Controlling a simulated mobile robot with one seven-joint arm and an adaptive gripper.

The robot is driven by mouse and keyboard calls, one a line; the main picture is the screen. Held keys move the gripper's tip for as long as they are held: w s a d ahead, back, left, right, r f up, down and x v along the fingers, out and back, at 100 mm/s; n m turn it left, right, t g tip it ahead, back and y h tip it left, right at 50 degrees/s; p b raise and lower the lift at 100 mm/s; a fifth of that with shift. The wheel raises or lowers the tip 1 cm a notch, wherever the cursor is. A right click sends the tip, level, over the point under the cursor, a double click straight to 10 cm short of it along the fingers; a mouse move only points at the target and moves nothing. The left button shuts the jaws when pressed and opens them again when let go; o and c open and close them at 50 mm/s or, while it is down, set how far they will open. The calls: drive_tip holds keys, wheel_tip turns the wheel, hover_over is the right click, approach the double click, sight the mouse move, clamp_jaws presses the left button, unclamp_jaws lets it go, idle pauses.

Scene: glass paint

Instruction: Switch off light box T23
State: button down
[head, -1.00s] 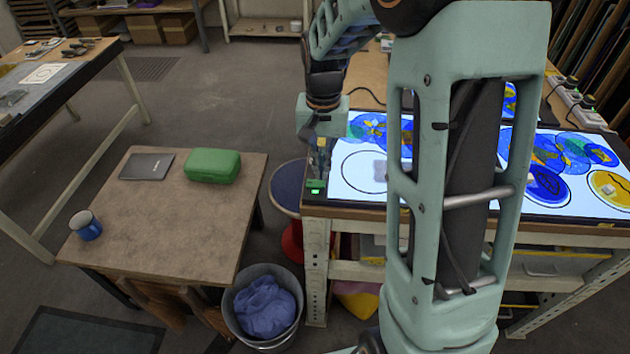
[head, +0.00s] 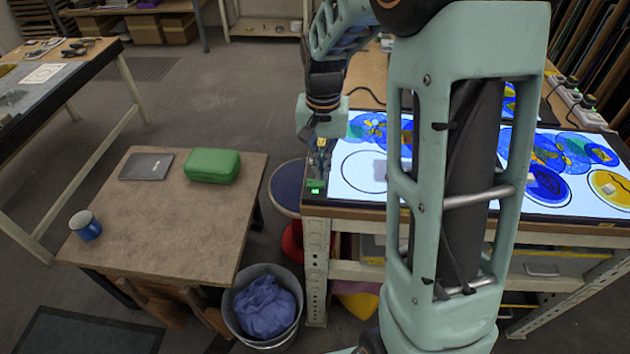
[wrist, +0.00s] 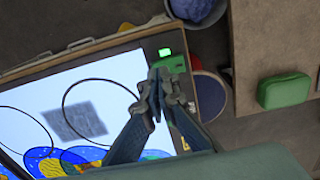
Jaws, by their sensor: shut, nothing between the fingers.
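A light box (head: 350,196) lies on the bench, its panel glowing white; no T23 label is legible. At its near left corner is a green switch block (head: 315,187) with a bright green lit spot. The switch block also shows in the wrist view (wrist: 174,64), with the lit spot above it. My gripper (head: 319,166) is above that corner, fingers pointing down. In the wrist view my gripper (wrist: 160,76) is shut and empty, its tips overlapping the left edge of the switch block. I cannot tell whether they touch it.
Blue and yellow painted glass (head: 550,185) lies on the lit panel. A stool (head: 287,185) and a bucket with blue cloth (head: 263,305) stand beside the bench. A low table (head: 180,230) holds a green case (head: 212,166) and a blue mug (head: 86,226).

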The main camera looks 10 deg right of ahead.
drive_tip(key=shift+f+b, duration=0.65)
drive_tip(key=shift+f, duration=0.35)
idle(0.3)
drive_tip(key=shift+r+p, duration=2.8)
drive_tip(key=shift+r, duration=0.8)
